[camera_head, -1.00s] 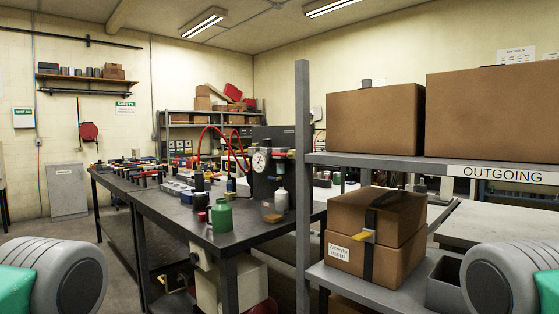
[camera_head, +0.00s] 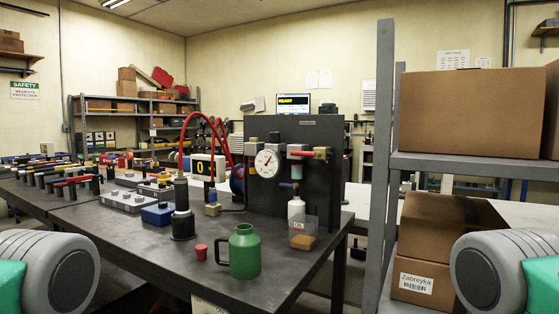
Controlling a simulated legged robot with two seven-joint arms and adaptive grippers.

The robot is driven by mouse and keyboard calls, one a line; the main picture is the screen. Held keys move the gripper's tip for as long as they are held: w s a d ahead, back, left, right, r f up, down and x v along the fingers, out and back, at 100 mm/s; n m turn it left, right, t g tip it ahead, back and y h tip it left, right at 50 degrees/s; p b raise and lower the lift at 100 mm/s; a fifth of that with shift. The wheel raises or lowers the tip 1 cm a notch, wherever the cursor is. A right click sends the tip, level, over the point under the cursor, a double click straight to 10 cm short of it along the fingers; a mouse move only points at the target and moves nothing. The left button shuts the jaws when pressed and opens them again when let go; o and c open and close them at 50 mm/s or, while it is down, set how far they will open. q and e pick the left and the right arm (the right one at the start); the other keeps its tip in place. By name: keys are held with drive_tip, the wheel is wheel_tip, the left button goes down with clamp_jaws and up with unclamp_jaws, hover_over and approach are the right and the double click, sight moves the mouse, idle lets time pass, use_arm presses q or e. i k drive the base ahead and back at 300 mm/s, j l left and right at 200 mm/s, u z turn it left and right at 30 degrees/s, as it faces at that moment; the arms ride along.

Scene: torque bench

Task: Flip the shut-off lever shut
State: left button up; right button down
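A dark upright panel (camera_head: 322,133) stands at the bench's back right, with a round white gauge (camera_head: 266,161) on it. Right of the gauge, a red lever (camera_head: 309,153), which looks like the shut-off lever, lies roughly level across a pale fitting; its exact setting is too small to tell. Only rounded grey and green parts of my arms show at both lower corners. Neither gripper is in view, and nothing of mine touches the lever.
A grey rack (camera_head: 383,200) with cartons (camera_head: 473,112) stands close on the right.

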sight(292, 153)
drive_tip(key=i+j+z, duration=0.1)
drive_tip(key=j, duration=0.25)
drive_tip(key=i+j+z, duration=0.1)
drive_tip(key=j, duration=0.3)
drive_tip(key=i+j, duration=0.2)
drive_tip(key=j, duration=0.2)
drive_tip(key=i+j+z, duration=0.15)
drive_tip(key=j, duration=0.2)
drive_tip(key=j+z, duration=0.1)
drive_tip(key=j, duration=0.3)
drive_tip(key=i, duration=0.05)
